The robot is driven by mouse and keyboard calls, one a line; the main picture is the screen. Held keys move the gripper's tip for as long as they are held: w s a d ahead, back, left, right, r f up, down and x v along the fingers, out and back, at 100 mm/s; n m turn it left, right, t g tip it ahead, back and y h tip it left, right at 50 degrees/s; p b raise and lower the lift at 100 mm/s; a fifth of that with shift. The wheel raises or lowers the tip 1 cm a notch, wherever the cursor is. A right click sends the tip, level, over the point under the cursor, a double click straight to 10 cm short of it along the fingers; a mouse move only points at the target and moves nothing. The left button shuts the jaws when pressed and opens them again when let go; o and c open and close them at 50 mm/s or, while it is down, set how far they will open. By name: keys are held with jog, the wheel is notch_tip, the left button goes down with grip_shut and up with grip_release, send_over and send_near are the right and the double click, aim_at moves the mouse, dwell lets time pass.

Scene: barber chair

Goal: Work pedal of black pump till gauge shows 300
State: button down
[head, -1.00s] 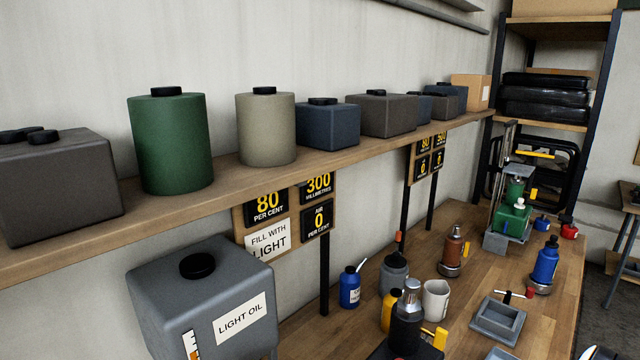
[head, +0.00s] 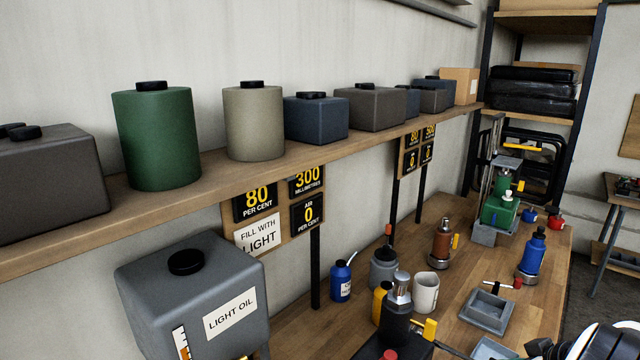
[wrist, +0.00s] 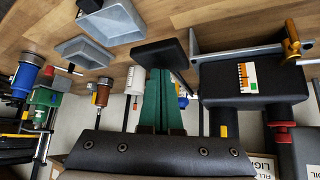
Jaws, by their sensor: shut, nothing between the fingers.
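The black pump (head: 396,328) stands at the bottom of the head view with a silver top and a yellow part on its side; its base is cut off. A flat black pad (wrist: 160,52), apparently the pedal, lies just beyond my gripper (wrist: 158,72). The green fingers are shut and empty, close to the pad; contact cannot be told. A sign (head: 307,180) reads 300 millimetres.
The light oil tank (head: 195,290) stands left of the pump. A blue bottle (head: 341,281), a white mug (head: 425,292), a brown bottle (head: 441,244) and a grey tray (head: 488,310) stand nearby. The shelf (head: 220,178) with canisters runs above.

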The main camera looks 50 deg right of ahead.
dwell(0.7)
notch_tip(320, 180, up, 6)
jog(key=shift+w, duration=0.1)
dwell(0.4)
jog(key=w+a+r+n+h, duration=0.1)
jog(key=w+a+r, duration=0.3)
jog(key=w+r, duration=0.45)
jog(key=w+a+r, duration=0.4)
jog(key=w+r, duration=0.2)
jog(key=w, duration=0.5)
jog(key=w+a+y, duration=0.2)
jog(key=w+a, duration=0.3)
jog(key=a, duration=0.1)
jog(key=w+a+f+g+y, duration=0.1)
jog(key=w+a+f+y, duration=0.15)
jog(key=a, duration=0.65)
jog(key=w+a+f+y, duration=0.1)
jog(key=a+f, duration=0.2)
jog(key=a, duration=0.6)
jog(key=s+a+f+g+y, duration=0.1)
jog(key=s+a+f+g, duration=0.15)
jog(key=a, duration=0.45)
jog(key=s+a+f+g+y, duration=0.1)
jog(key=s+a+f, duration=0.15)
jog(key=a, duration=0.55)
jog(key=s+a+f+g, duration=0.2)
jog(key=s+a, duration=0.4)
jog(key=s, duration=0.5)
jog(key=shift+f+g, duration=0.35)
jog(key=shift+f, duration=0.4)
